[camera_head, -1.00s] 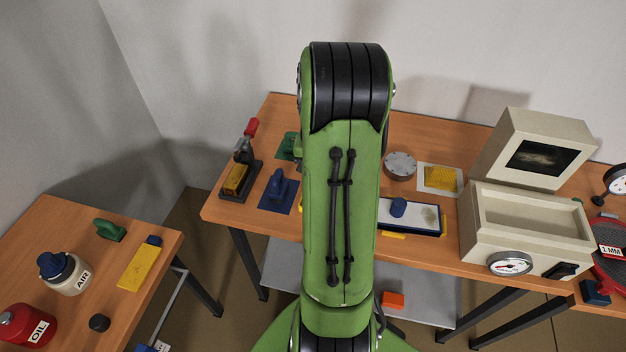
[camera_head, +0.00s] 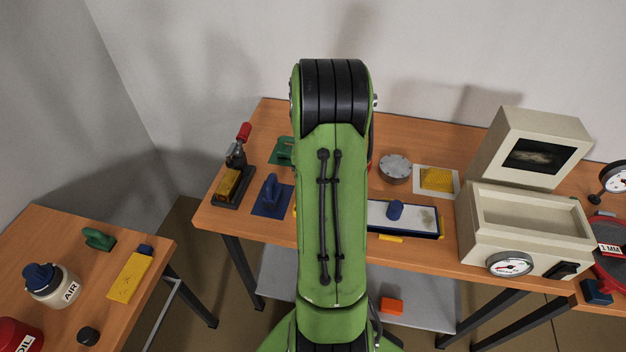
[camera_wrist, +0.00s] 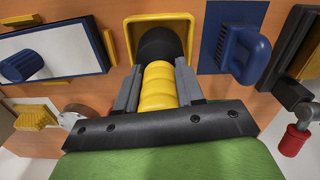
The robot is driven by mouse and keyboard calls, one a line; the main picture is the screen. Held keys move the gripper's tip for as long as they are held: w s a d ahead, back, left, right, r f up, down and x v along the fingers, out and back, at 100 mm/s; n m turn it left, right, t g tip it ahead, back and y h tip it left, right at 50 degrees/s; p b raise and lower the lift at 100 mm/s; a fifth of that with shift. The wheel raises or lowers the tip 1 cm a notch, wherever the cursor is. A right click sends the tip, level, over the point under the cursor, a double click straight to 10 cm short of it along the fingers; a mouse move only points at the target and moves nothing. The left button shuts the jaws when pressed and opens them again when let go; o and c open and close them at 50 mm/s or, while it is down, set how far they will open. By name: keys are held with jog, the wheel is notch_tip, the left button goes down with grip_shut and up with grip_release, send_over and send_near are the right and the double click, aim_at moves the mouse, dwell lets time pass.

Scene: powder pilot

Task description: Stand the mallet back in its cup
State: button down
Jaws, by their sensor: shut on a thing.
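The mallet (camera_wrist: 159,88) shows in the wrist view with a yellow ribbed handle and a dark rounded end beyond it. My gripper (camera_wrist: 157,82) is shut on the yellow handle, one grey finger on each side. The cup (camera_wrist: 130,25) is a yellow square-rimmed holder at the top middle of the wrist view. The mallet's dark end lies within the outline of the cup's rim; I cannot tell whether it is inside or above it. In the head view my green arm hides my gripper, the mallet and most of the cup.
A blue-handled tool on a blue mat (camera_wrist: 238,50) stands close beside the cup. A white-topped tray (camera_wrist: 60,52) with a blue knob is on the other side. A toggle clamp (camera_head: 236,175) stands at the bench's left end. A beige box (camera_head: 525,225) stands right.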

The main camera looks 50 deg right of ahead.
jog(key=shift+f+b, duration=0.45)
jog(key=shift+f, duration=0.15)
jog(key=shift+c, duration=0.3)
grip_release()
dwell(0.4)
notch_tip(320, 180, up, 14)
jog(key=p, duration=1.1)
jog(key=shift+r+p, duration=0.2)
jog(key=shift+p, duration=0.1)
jog(key=shift+s+a+f+b, duration=0.15)
jog(key=shift+a+b, duration=0.2)
jog(key=s+a+b, duration=0.2)
jog(key=s+a, duration=0.1)
jog(key=a, duration=0.4)
jog(key=s+a+b, duration=0.2)
jog(key=s+a, duration=0.1)
jog(key=a, duration=0.4)
